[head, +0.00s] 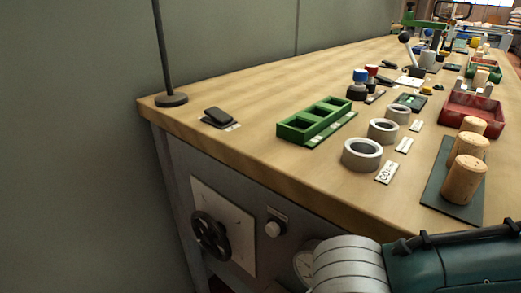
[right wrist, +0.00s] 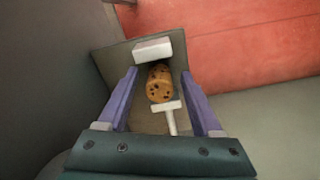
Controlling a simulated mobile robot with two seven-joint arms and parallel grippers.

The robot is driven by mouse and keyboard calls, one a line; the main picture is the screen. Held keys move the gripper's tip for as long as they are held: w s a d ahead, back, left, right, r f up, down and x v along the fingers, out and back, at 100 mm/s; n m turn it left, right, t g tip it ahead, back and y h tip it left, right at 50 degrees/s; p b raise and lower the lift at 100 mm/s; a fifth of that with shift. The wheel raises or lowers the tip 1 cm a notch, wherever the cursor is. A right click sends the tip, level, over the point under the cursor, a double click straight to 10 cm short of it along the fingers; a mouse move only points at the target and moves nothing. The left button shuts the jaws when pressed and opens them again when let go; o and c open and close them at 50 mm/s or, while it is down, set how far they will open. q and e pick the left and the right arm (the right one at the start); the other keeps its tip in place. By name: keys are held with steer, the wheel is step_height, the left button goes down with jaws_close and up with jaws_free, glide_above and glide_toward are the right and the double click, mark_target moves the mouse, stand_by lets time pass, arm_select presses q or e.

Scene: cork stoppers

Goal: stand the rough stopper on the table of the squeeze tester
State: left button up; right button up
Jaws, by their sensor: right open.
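In the right wrist view, a brown cork stopper with dark pits (right wrist: 159,80), rough-looking, is on a grey-olive plate (right wrist: 115,62). It is between a white block (right wrist: 152,48) and a white T-shaped piece (right wrist: 168,106), which look like the squeeze tester's parts. I cannot tell whether it stands or lies, or whether the white parts touch it. My right gripper (right wrist: 160,77) is open, its two purple fingers on either side of the stopper, with a gap at each side. My left gripper is not in view. The head view does not show my right gripper.
In the head view, several corks (head: 463,180) stand on a dark mat (head: 437,185) at the right. Grey rings (head: 362,154), a green tray (head: 317,120) and a red tray (head: 474,110) are on the wooden bench. A black rod (head: 162,50) rises at the far left corner.

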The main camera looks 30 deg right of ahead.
step_height(320, 180, up, 11)
steer(key=p, duration=0.5)
steer(key=s+a+r+n+t+y, duration=0.2)
steer(key=a+r+y, duration=0.1)
steer(key=a+r, duration=0.35)
steer(key=s+d+r+m+t+h, duration=0.1)
steer(key=s+d+h, duration=0.1)
steer(key=d, duration=0.8)
steer(key=shift+s+r+t+h, duration=0.3)
steer(key=shift+s+h, duration=0.1)
steer(key=shift+s, duration=0.1)
steer(key=shift+d, duration=0.1)
